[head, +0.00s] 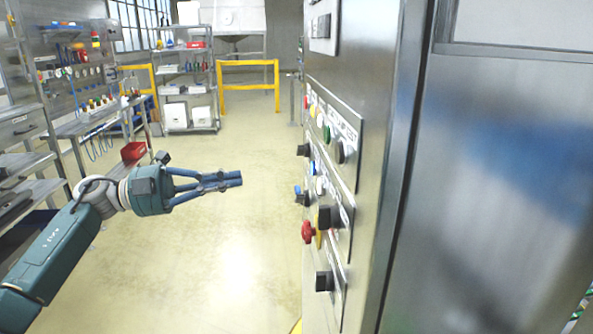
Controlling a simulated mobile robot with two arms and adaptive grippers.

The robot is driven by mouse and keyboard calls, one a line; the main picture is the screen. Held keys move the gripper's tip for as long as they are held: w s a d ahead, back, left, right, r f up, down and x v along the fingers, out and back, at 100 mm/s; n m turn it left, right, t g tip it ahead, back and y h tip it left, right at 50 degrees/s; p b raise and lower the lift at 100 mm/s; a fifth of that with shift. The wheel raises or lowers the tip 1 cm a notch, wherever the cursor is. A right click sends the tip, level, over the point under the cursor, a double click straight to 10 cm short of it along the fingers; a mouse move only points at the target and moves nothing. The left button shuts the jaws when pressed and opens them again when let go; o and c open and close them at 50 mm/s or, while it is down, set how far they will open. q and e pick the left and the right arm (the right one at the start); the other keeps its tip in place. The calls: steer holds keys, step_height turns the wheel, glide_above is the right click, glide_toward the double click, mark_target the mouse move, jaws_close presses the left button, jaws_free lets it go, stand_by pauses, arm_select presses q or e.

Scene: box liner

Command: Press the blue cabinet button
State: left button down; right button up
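The metal cabinet (375,80) fills the right side of the head view, and its control panel is seen at a steep angle. A small blue button (312,167) shows on the panel below the row of coloured lights. Lower and to the left, a dark knob with a blue part (299,194) sticks out; its exact kind is hard to tell. My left gripper (238,178) points right toward the panel, with its fingers together and nothing between them. A clear gap in the picture separates its tips from the panel. My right gripper is out of view.
A red mushroom button (308,232) on a yellow base and several black knobs (325,281) project from the panel. A workbench (95,117) and tool wall stand at the left. Shelving (187,85) and a yellow barrier (249,64) stand behind. The floor (225,260) between is clear.

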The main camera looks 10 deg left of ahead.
arm_select(q)
steer(key=shift+s+r+m+g, duration=0.6)
steer(key=shift+s+r+m, duration=0.25)
steer(key=shift+s, duration=0.2)
steer(key=p, duration=0.5)
glide_toward(314, 168)
steer(key=w+x, duration=0.1)
steer(key=x, duration=0.5)
steer(key=shift+w+d+f+p, duration=0.2)
steer(key=shift+d+f+p, duration=0.1)
steer(key=shift+f, duration=0.35)
steer(key=shift+a, duration=0.1)
